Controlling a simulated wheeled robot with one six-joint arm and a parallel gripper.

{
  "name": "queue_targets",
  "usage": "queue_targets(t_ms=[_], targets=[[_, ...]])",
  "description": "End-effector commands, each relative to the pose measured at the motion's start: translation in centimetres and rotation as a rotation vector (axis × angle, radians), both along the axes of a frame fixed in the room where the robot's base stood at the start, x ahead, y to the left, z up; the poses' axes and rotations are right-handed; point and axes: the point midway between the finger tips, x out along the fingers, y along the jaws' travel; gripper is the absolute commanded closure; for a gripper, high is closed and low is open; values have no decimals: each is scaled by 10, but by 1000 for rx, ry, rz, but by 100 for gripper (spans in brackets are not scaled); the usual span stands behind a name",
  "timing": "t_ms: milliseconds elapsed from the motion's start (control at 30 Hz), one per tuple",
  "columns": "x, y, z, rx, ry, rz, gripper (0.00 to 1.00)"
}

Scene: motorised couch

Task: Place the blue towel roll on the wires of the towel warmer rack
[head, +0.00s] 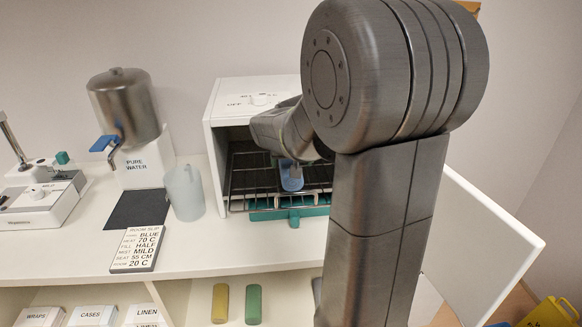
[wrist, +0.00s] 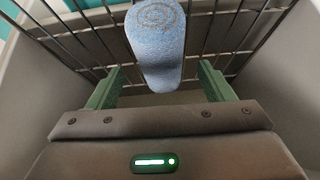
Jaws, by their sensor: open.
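The blue towel roll (head: 291,178) is inside the towel warmer (head: 216,135), over the wires of its rack (head: 250,185). In the wrist view the roll (wrist: 158,45) lies lengthwise over the dark wires (wrist: 85,42), its spiral end at the top of the picture. It appears to rest on them; the contact is hidden. My gripper (wrist: 160,76) is open, with one green finger on each side of the roll's near end and gaps on both sides. In the head view my arm hides much of the warmer's right side and most of the gripper.
The warmer's white door (head: 490,235) stands open at the right. A teal handle bar (head: 290,214) runs along the rack's front. A translucent jug (head: 185,193) and a room slip card (head: 138,249) stand to the left. Yellow (head: 220,303) and green (head: 253,304) rolls are on the shelf below.

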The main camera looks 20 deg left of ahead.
Motion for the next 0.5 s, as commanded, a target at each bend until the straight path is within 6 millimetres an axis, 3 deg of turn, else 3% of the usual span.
queue_targets(t_ms=[200, 500], targets=[[-19, -11, 35, 3, -2, 1, 25], [-31, -19, 56, 0, 0, 0, 25]])
